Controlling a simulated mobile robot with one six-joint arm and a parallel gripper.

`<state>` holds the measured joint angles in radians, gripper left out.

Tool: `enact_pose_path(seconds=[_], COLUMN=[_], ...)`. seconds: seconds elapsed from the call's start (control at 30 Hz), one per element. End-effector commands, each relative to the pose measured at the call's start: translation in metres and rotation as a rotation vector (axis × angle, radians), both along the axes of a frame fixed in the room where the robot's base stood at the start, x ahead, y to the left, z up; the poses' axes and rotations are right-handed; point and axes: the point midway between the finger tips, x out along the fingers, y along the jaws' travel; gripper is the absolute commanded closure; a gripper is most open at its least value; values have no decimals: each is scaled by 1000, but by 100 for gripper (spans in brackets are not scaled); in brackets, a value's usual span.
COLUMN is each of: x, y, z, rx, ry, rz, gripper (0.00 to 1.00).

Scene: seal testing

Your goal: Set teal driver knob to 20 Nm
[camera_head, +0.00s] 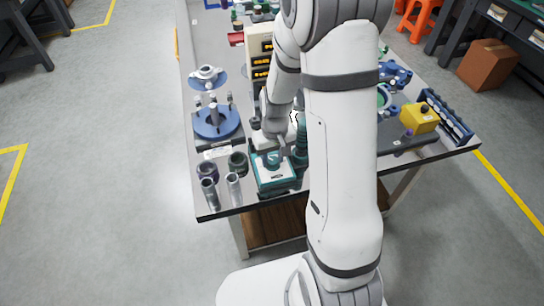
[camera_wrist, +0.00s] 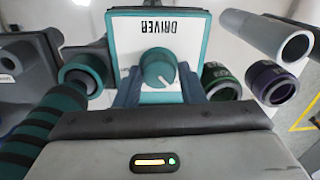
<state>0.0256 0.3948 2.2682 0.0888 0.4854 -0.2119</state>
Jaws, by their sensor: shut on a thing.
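The teal driver knob (camera_wrist: 157,66) stands on the white panel of the teal driver box (camera_wrist: 203,20), marked DRIVER, which appears upside down in the wrist view. A white pointer line shows on the knob's lower right side. No scale or Nm value is readable. My gripper (camera_wrist: 159,88) has its two dark fingers on either side of the knob and is shut on it; the exact contact is partly hidden. In the head view the box (camera_head: 262,184) sits at the near edge of the bench, with my gripper (camera_head: 277,154) over it.
A dark-and-teal ribbed handle (camera_wrist: 42,125) stands close beside my gripper. Grey tubes (camera_head: 234,188) and dark rings (camera_head: 238,162) stand left of the box. A blue round fixture (camera_head: 232,124) stands behind them. A yellow box (camera_head: 420,118) is at the right.

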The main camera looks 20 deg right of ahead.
Motion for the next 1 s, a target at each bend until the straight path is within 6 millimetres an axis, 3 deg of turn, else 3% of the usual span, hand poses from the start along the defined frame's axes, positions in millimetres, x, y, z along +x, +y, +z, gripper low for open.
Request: enact_pose_path(seconds=[0.43, 1.0], x=[0, -1], y=[-2, -2], z=[0, 0], rx=[4, 3], ry=[1, 2], rz=[-131, -651], gripper=[89, 89])
